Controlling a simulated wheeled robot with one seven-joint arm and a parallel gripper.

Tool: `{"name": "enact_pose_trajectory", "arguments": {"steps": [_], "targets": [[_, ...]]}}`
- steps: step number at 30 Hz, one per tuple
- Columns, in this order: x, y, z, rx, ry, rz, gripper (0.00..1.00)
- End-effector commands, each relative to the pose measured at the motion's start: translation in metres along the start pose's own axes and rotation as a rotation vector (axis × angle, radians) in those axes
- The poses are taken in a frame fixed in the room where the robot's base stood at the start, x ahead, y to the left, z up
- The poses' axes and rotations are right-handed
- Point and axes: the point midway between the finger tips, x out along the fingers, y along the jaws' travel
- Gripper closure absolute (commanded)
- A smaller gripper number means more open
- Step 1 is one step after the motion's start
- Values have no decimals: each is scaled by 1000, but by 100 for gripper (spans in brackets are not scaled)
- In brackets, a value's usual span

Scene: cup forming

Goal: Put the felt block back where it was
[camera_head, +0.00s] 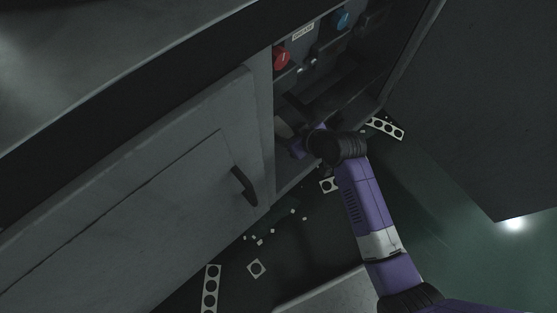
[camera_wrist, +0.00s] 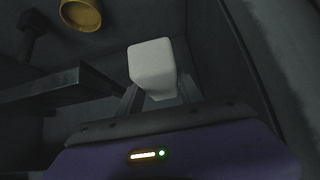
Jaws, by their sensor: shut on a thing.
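The felt block appears as a pale, rounded block (camera_wrist: 152,62) in the middle of the wrist view. My gripper (camera_wrist: 158,92) is shut on it, with a dark finger on either side and the block standing out past the fingertips. In the head view my purple arm reaches through the open cabinet doorway, and my gripper (camera_head: 289,139) is low inside, near the left door post. The fingers and block are too dark and small there to make out well. I cannot tell whether the block touches any surface.
A dark ledge (camera_wrist: 60,88) lies left of the block, and a yellow round part (camera_wrist: 80,14) is above left. A red knob (camera_head: 282,57) and a blue knob (camera_head: 340,20) sit higher in the cabinet. Punched strips (camera_head: 210,290) and small scraps lie on the floor.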

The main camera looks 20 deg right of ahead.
Motion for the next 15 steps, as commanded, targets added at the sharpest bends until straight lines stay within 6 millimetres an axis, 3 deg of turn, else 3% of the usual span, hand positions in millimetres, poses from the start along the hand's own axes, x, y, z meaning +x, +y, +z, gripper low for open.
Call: {"name": "enact_pose_trajectory", "arguments": {"steps": [8, 15], "targets": [[26, 2, 20, -11, 2, -13, 97], [68, 2, 62, -10, 3, -12, 97]]}}
